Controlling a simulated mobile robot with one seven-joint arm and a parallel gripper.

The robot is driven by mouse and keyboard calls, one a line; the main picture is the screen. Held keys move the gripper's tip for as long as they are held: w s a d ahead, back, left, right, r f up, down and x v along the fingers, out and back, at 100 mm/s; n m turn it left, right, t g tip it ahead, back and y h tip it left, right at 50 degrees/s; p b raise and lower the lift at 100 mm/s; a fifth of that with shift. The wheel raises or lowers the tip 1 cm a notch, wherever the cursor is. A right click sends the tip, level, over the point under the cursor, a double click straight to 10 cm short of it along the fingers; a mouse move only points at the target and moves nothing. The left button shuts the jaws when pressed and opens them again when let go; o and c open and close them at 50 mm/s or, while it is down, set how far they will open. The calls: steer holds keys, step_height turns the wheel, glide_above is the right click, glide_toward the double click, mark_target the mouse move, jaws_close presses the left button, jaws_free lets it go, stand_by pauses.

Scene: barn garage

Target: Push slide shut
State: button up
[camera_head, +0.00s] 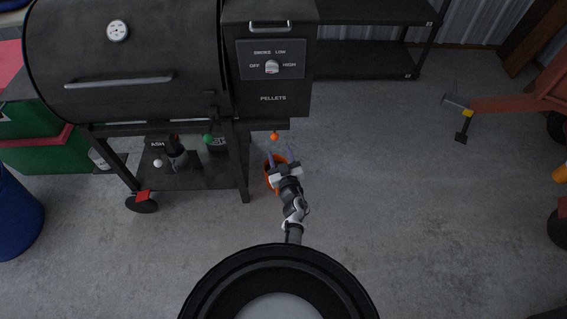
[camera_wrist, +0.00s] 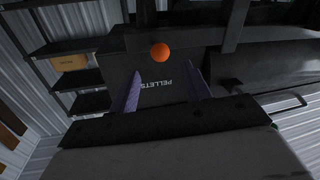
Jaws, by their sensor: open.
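A black pellet grill (camera_head: 130,55) has a hopper (camera_head: 275,110) on its right side. A round orange knob (camera_head: 274,135) sits just under the hopper's front edge; it also shows in the wrist view (camera_wrist: 160,51). I cannot make out the slide behind the knob. A green knob (camera_head: 208,138) sits further left, under the grill barrel. My gripper (camera_head: 283,158) is in front of and below the orange knob. In the wrist view its purple fingers (camera_wrist: 163,88) are spread apart and empty, with the knob beyond them, between their lines and apart from them.
The grill's leg (camera_head: 238,165) and lower shelf (camera_head: 195,179) are to the left. Dark shelving (camera_head: 365,60) stands behind. The concrete floor at right is clear up to an orange trailer (camera_head: 510,103).

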steer(key=shift+s+d, duration=0.25)
steer(key=shift+s, duration=0.85)
steer(key=shift+s+d, duration=0.2)
steer(key=shift+s, duration=0.9)
